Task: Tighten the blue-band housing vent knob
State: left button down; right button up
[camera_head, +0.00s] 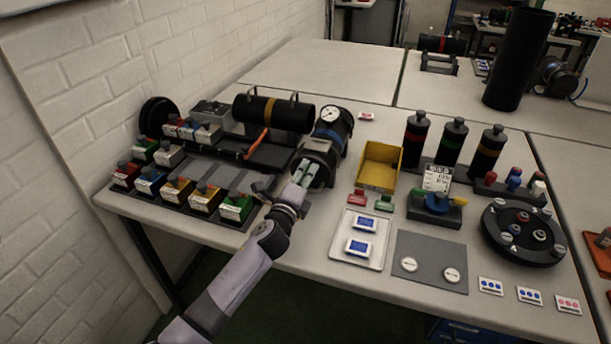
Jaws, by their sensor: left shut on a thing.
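The blue-band housing (340,124) is a short black cylinder with a blue band and a white-faced gauge (331,114) on top. It lies in the middle of the table with its near end towards me. My left gripper (308,170) reaches in from the front left, with its pale fingers at that near end. They are shut on what seems to be the vent knob, which the fingers hide. My right gripper is not in view.
Battery-like blocks (236,207) stand on a rack to the left, near an orange-band cylinder (272,113). A yellow bin (379,166), a white tray (377,254) and a grey mat (430,275) lie to the right. Black banded bottles (452,142) stand behind.

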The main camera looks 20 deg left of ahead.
pick_arm(q)
jog(key=n, duration=0.4)
jog(key=shift+f+n, duration=0.1)
jog(key=shift+n, duration=0.2)
jog(key=n, duration=0.4)
jog(key=shift+n, duration=0.3)
jog(key=n+p, duration=0.1)
jog(key=n, duration=0.3)
jog(key=shift+n, duration=0.3)
jog(key=n+p, duration=0.1)
jog(key=n, duration=0.3)
jog(key=shift+f+n, duration=0.1)
jog(key=shift+n, duration=0.2)
jog(key=c, duration=1.4)
grip_release()
jog(key=shift+s, duration=0.15)
